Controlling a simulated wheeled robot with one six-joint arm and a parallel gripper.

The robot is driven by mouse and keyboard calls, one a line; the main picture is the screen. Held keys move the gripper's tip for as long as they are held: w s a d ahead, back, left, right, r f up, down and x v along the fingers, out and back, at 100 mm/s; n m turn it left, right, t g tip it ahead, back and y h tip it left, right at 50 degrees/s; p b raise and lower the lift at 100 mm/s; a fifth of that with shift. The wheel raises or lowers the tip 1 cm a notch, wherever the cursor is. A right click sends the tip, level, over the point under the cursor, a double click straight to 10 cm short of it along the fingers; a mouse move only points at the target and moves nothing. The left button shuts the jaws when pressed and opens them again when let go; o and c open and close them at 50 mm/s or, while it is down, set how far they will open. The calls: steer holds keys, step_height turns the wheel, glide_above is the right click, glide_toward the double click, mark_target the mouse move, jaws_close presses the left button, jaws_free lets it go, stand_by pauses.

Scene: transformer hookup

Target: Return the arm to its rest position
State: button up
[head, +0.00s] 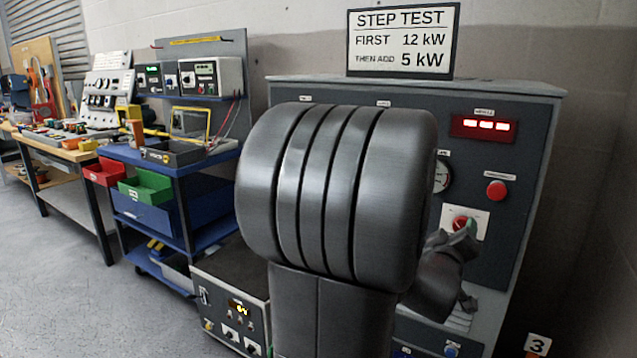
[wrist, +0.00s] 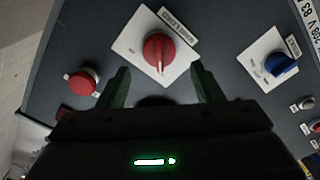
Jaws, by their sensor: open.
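My gripper (wrist: 160,90) is open and empty in the wrist view. Its two dark green fingers stand apart, below and to either side of a red rotary knob (wrist: 158,50) on a white plate. The knob sits between and beyond the fingertips; I see no contact. In the head view my gripper (head: 466,262) is near the right side of the grey cabinet (head: 520,140), by the same red knob (head: 462,224). My large grey arm link fills the middle of the head view and hides much of the cabinet front.
A red push button (head: 497,190) and a lit red display (head: 483,126) are on the cabinet. A blue knob (wrist: 282,65) is right of the red one. A step test sign (head: 402,40) stands on top. A blue cart (head: 175,160) and workbench (head: 60,150) are left; the floor (head: 60,300) is clear.

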mark_target(458, 226)
steer(key=shift+x, duration=1.65)
steer(key=shift+s+a, duration=0.1)
